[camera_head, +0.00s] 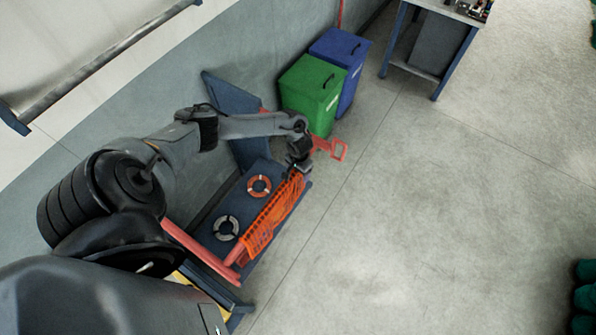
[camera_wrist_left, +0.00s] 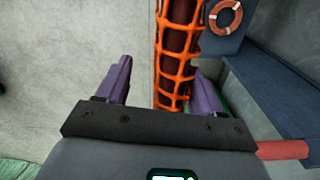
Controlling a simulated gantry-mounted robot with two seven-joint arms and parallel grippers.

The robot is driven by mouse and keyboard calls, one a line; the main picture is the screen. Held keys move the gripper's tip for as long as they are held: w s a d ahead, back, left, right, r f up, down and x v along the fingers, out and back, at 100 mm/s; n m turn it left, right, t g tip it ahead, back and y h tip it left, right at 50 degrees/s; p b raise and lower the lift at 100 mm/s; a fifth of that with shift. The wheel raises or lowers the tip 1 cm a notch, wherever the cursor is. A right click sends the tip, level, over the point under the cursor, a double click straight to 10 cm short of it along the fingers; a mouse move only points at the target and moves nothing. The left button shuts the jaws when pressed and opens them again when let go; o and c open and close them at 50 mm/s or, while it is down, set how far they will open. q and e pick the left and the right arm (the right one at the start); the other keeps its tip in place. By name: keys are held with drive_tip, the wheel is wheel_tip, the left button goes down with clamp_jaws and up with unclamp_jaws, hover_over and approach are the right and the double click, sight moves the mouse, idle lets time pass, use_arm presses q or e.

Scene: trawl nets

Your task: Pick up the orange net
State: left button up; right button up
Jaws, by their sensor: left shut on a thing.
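The orange net (camera_head: 268,222) drapes along the front edge of a dark blue bench in the head view. Its upper end is at my left gripper (camera_head: 298,168). In the left wrist view the orange mesh (camera_wrist_left: 178,52), with a dark red roll or bar behind it, runs down between the two purple fingers of my left gripper (camera_wrist_left: 160,88). The fingers stand apart with the net between them, and the jaws are shut on it. The exact contact is hidden behind the gripper body. My right gripper is in neither view.
The blue bench (camera_head: 238,198) carries an orange-and-white ring (camera_head: 259,187) and a grey ring (camera_head: 226,228). Red bars stick out at its ends. A green bin (camera_head: 312,90) and a blue bin (camera_head: 341,52) stand behind it.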

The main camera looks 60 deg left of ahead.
use_arm(q)
drive_tip(key=r, duration=0.2)
drive_tip(key=d+r, duration=0.1)
drive_tip(key=r, duration=0.2)
drive_tip(key=w+r, duration=0.1)
drive_tip(key=r, duration=0.1)
drive_tip(key=shift+d+r, duration=0.15)
clamp_jaws()
drive_tip(key=shift+s+a+r, duration=0.2)
drive_tip(key=shift+r, duration=0.2)
drive_tip(key=o, duration=0.7)
unclamp_jaws()
drive_tip(key=shift+s+a, duration=0.1)
drive_tip(key=shift+c, duration=0.2)
